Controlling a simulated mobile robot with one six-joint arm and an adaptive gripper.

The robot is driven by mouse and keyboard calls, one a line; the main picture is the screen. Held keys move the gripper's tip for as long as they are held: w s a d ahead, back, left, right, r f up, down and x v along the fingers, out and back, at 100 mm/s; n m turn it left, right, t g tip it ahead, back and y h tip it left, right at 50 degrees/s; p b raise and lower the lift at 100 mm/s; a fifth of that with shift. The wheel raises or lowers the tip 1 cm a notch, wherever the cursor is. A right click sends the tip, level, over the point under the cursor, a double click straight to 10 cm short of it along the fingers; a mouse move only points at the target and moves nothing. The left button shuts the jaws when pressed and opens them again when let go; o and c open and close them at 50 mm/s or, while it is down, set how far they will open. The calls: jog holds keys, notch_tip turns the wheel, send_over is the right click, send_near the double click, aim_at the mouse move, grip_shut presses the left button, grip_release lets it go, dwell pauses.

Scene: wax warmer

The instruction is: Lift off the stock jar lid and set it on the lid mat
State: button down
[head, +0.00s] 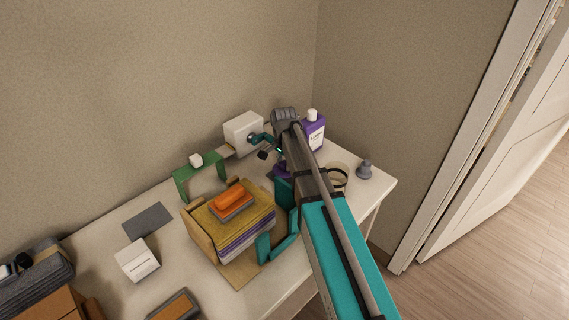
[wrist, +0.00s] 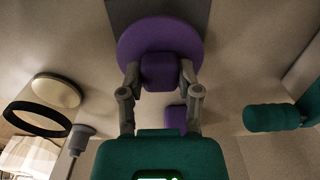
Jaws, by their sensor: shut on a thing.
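The stock jar lid is a purple disc (wrist: 160,35) with a square purple knob, in the wrist view. My gripper (wrist: 161,73) is shut on that knob, one grey finger on each side. In the head view a bit of purple (head: 282,170) shows beside my arm and is probably the lid; my arm hides most of the gripper. A flat grey mat (head: 148,221), likely the lid mat, lies bare at the left of the table. I cannot make out the stock jar for certain, nor any gap under the lid.
A holder of yellow and purple sheets (head: 232,222) with an orange block on top stands mid-table. Near it are a green stand (head: 199,176), a white box (head: 243,134) and a white carton (head: 137,261). A purple bottle (head: 313,132) and grey weight (head: 365,170) stand right.

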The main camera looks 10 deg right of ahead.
jog(key=shift+f+b, duration=0.45)
jog(key=shift+f, duration=0.25)
jog(key=shift+f+b, duration=0.55)
jog(key=shift+b, duration=0.05)
dwell(1.7)
jog(key=shift+c, duration=1.1)
grip_release()
jog(key=shift+r+p, duration=0.25)
jog(key=shift+p, duration=0.05)
jog(key=shift+r+p, duration=3.5)
jog(key=shift+r, duration=0.05)
jog(key=shift+r+p, duration=0.3)
